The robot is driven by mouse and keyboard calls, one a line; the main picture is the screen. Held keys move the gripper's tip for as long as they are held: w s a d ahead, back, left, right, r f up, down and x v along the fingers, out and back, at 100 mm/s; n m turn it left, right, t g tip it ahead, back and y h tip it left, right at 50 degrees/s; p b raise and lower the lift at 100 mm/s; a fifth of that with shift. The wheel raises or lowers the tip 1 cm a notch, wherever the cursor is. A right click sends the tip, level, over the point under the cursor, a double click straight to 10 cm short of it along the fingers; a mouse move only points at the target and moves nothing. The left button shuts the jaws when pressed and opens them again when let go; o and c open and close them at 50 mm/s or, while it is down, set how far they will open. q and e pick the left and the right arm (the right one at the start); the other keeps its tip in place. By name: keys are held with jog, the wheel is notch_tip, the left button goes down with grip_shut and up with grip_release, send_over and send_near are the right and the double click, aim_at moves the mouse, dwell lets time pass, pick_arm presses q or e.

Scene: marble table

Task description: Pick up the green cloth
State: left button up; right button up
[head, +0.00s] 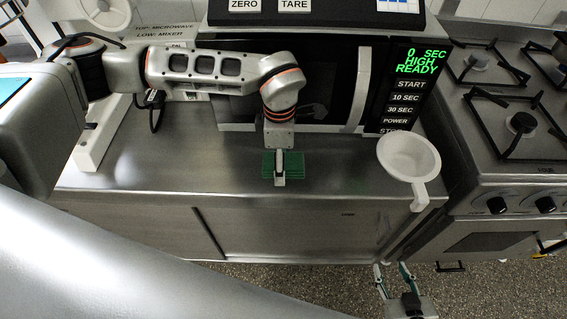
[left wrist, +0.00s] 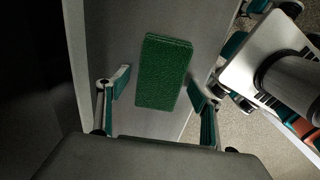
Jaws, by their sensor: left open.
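The green cloth (head: 268,166) is a flat, folded rectangle on the steel counter in front of the microwave. My left gripper (head: 280,180) points down over it and hides part of it in the head view. In the left wrist view, the green cloth (left wrist: 162,72) lies between the two spread fingers of my left gripper (left wrist: 160,86), which is open. I cannot tell whether the fingers touch the cloth. My right gripper (head: 392,272) is open and empty, low in front of the counter, over the speckled floor.
A white bowl with a handle (head: 408,158) stands at the counter's right end. The microwave (head: 340,85) is close behind my left gripper. A gas stove (head: 515,110) is on the right. The steel counter (head: 150,165) is clear left of the cloth.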

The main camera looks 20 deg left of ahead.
pick_arm(q)
jog(key=c, duration=1.2)
jog(key=shift+r, duration=0.1)
notch_tip(320, 180, up, 20)
jog(key=shift+f, duration=0.1)
jog(key=o, duration=0.3)
jog(key=shift+c, duration=0.9)
jog(key=shift+a, duration=0.1)
